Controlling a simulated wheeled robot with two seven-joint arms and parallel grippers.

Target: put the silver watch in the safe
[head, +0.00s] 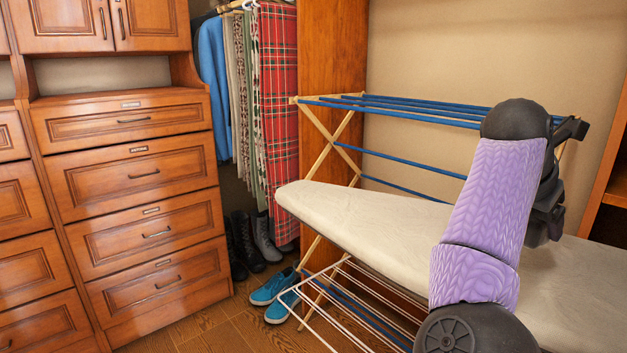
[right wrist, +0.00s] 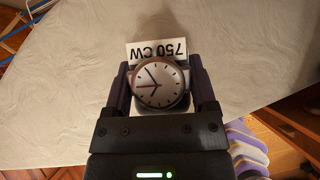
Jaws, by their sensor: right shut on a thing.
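The silver watch (right wrist: 160,84) shows in the right wrist view, with a round pale face and dark hands. It sits between the two fingers of my right gripper (right wrist: 163,92), which is shut on it. A white tag reading "750 CW" (right wrist: 158,50) is just beyond the watch. Beneath them is the pale ironing board (right wrist: 60,90); I cannot tell whether the watch touches it. In the head view my right arm hides the watch, and my right gripper (head: 555,190) shows only in part behind the arm. The safe and my left gripper are not in view.
The ironing board (head: 375,225) stands before a drying rack (head: 400,108) with blue rods. A wooden drawer cabinet (head: 140,190) is at the left. Hanging clothes (head: 275,100) and blue shoes (head: 275,287) are between them. Some wood floor (head: 215,335) is clear.

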